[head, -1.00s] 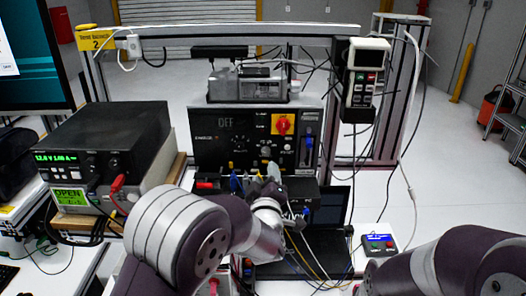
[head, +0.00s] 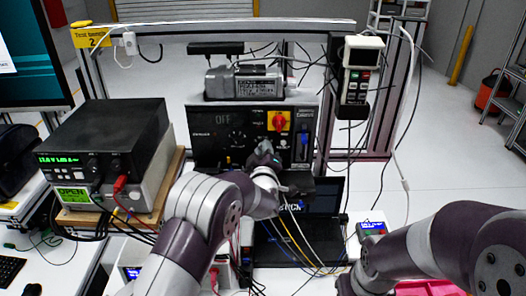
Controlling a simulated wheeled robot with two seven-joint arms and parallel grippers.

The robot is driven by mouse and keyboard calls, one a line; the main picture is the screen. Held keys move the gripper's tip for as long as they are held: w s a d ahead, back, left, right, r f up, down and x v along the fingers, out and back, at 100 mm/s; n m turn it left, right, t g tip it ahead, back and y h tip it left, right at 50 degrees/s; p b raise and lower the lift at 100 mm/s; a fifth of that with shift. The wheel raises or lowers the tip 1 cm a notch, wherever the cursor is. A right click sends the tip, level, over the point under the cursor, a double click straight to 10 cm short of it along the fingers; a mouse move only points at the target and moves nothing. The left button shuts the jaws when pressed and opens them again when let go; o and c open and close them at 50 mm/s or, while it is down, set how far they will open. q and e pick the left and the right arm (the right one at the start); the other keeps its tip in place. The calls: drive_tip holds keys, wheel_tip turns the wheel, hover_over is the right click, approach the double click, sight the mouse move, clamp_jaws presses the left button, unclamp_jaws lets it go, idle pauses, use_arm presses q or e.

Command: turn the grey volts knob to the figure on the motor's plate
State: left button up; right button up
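The motor (head: 245,81) lies on top of the black control panel (head: 208,158), with a pale plate (head: 258,85) on its side whose print is too small to read. The panel has a dark dial (head: 236,141) under an OFF display and a red switch on a yellow square (head: 278,121). My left gripper (head: 264,149) is at the panel's front, below the red switch. It covers the spot where a small grey knob showed before. I cannot tell whether it touches the knob or how far its fingers are apart. My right gripper does not show; only its arm does.
A bench power supply (head: 110,130) with a lit green display stands left. A handheld unit (head: 360,72) hangs on the frame's right post. A dark laptop (head: 313,200), loose wires and a small blue-screened box (head: 372,228) lie below the panel.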

use_arm(q)
clamp_jaws()
drive_tip(key=shift+f+m+b, duration=0.15)
drive_tip(key=shift+m+b, duration=0.55)
drive_tip(key=shift+b, duration=0.05)
drive_tip(key=shift+m+b, duration=0.85)
drive_tip(key=shift+m, duration=0.25)
drive_tip(key=shift+m+b, duration=0.45)
drive_tip(key=shift+m, duration=1.65)
drive_tip(key=o, duration=0.9)
unclamp_jaws()
